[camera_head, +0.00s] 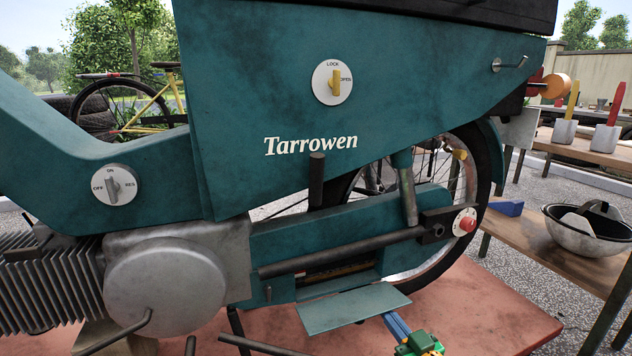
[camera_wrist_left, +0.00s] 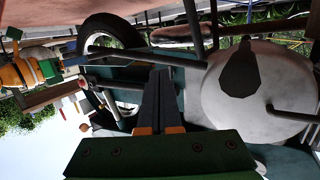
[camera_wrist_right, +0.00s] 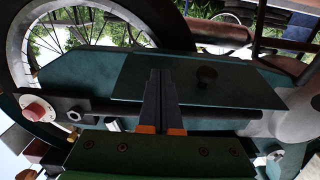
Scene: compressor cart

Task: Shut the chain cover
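The chain cover (camera_head: 352,307) is a flat teal flap. In the head view it is open, sticking out below the dark slot (camera_head: 338,272) in the teal chain case (camera_head: 300,240). In the right wrist view the cover (camera_wrist_right: 240,85) shows a dark round knob (camera_wrist_right: 207,75). My right gripper (camera_head: 390,318) is at the cover's right front corner; it also shows in the right wrist view (camera_wrist_right: 160,72), fingers together, overlapping the cover. I cannot tell whether they touch. My left gripper (camera_wrist_left: 160,72) has its fingers together and empty, near the round grey engine casing (camera_wrist_left: 225,90); the head view does not show it.
A dark bar (camera_head: 340,250) crosses in front of the slot, near a red button (camera_head: 467,224). Pedal rods (camera_head: 118,335) stick out below the round casing. The machine stands on a red platform (camera_head: 490,315). A wooden bench (camera_head: 530,245) with a bowl is at right.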

